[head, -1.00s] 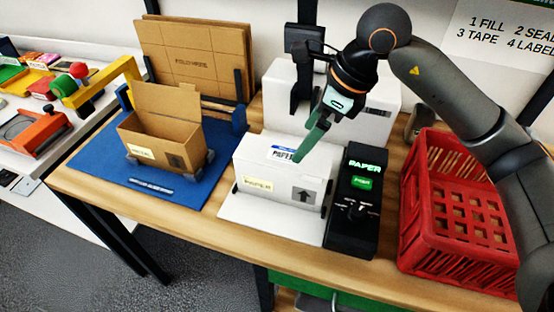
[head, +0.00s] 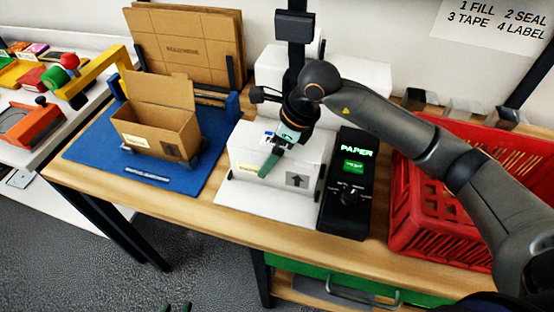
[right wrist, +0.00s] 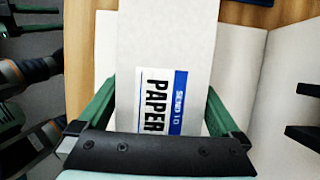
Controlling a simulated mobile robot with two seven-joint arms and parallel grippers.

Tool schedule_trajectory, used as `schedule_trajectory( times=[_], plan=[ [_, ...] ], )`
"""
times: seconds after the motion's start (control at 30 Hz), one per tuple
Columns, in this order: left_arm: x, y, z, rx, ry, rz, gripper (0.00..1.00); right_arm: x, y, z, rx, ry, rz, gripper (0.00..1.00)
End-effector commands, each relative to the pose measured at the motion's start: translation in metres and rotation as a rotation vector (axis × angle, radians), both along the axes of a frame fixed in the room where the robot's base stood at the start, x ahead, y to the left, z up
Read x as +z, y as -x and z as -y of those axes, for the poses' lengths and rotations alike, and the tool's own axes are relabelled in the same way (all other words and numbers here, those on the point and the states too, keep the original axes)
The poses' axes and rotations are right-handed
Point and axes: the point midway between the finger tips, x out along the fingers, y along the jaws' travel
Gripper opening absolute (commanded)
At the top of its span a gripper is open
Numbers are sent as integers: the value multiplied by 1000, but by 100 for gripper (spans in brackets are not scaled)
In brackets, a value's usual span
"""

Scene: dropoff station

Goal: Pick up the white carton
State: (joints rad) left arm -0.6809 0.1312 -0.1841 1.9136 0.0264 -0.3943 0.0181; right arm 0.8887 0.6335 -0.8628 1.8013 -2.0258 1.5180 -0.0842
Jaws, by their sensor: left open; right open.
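The white carton (head: 262,182) stands on a white plate in the middle of the bench, with a yellowish label and an up arrow on its front. My right gripper (head: 272,160), with green fingers, is over its top, pointing down. In the right wrist view, the carton's top (right wrist: 165,50) with a PAPER label lies between the open fingers (right wrist: 160,105), one on each side. I cannot tell whether they touch it.
A black panel (head: 347,205) reading PAPER stands close right of the carton, with a red crate (head: 402,205) beyond. A white machine (head: 365,85) is behind. An open brown box (head: 150,132) sits on a blue mat (head: 85,150) at left.

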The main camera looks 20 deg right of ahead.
Motion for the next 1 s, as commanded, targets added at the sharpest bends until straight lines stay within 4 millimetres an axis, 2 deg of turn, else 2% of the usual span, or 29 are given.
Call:
schedule_trajectory(
  times=[0.17, 0.8, 1.0],
  plan=[
    [0, -1, 0, 0, 0, 1, 50, 0, 0, 0, 0, 0, 0, 100],
    [1, -1, 0, -1, 0, 3, 50, 0, 0, 0, 1, 0, 2, 29],
    [1, -1, 0, 0, 1, 3, 50, 1, 0, 0, 1, -1, 2, 29]
  ],
)
